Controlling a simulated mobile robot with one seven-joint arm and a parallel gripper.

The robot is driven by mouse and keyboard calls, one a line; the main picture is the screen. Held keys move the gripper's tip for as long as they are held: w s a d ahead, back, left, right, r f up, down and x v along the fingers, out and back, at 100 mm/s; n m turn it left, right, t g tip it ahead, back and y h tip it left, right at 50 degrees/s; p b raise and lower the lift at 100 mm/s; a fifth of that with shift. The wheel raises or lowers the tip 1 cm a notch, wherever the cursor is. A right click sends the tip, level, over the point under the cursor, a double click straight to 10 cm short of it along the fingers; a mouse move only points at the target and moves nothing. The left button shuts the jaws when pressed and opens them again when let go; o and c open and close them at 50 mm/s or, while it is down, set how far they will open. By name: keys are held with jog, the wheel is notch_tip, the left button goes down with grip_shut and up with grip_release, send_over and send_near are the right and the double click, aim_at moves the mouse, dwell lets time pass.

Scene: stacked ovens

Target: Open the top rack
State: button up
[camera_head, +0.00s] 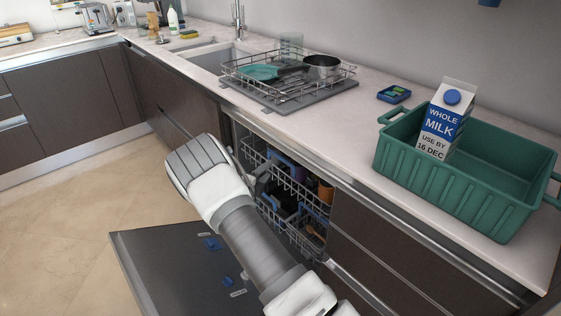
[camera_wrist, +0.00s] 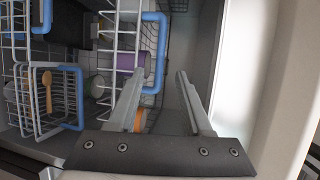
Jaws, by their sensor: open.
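The dishwasher stands open under the counter, its door (camera_head: 170,275) folded down. Its top rack (camera_head: 290,182) is a white wire basket holding cups, and looks mostly inside the cavity. In the wrist view, a wire rack (camera_wrist: 118,28) has a blue handle (camera_wrist: 161,48) beside a purple cup (camera_wrist: 131,62). My gripper (camera_wrist: 161,82) is open and empty. The near end of that blue handle shows between its fingertips; I cannot tell whether they touch. In the head view, my arm hides the fingers and part of the racks.
A lower rack (camera_head: 305,238) sits below the top rack. A basket with a wooden spoon (camera_wrist: 47,88) is at left in the wrist view. A green crate (camera_head: 455,185) with a milk carton (camera_head: 444,120) and a dish rack (camera_head: 285,75) stand on the counter. The floor at left is clear.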

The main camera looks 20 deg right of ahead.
aim_at(280, 159)
jog(key=b+x, duration=0.2)
jog(key=x, duration=0.9)
jog(key=shift+w+d+b, duration=0.15)
jog(key=shift+b, duration=0.15)
grip_shut()
dwell(0.9)
